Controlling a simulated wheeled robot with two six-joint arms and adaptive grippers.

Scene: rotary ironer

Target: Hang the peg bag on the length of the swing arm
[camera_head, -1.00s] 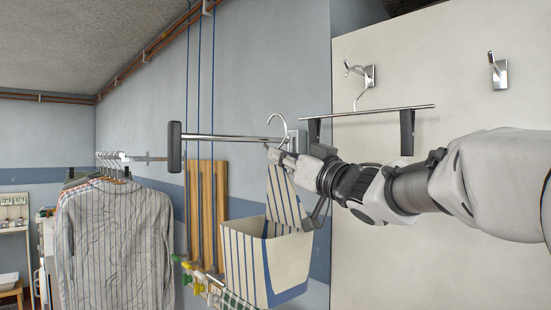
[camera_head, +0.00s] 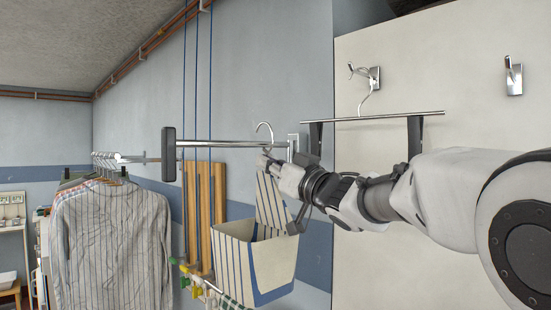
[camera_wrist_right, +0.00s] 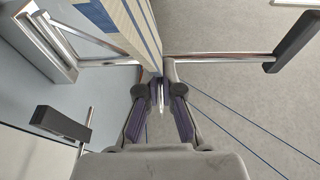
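The peg bag (camera_head: 252,252) is cream with blue stripes, and its wire hook (camera_head: 265,131) points up. My right gripper (camera_head: 267,163) is shut on the top of the bag just below the hook. The bag's open pouch hangs below the gripper. The swing arm (camera_head: 215,143) is a chrome rod reaching left from a wall bracket to a dark end block (camera_head: 168,154). The hook's top is above the rod's line near the bracket; I cannot tell whether it is around the rod. The wrist view shows the striped bag (camera_wrist_right: 122,22) beside the rod (camera_wrist_right: 215,57). My left gripper is out of view.
Striped shirts (camera_head: 110,240) hang on a rail at the left. Wooden boards (camera_head: 205,215) stand by the wall behind the bag. A cream panel (camera_head: 440,85) with metal hooks and a hanger bar (camera_head: 375,116) is at the right, close to my arm.

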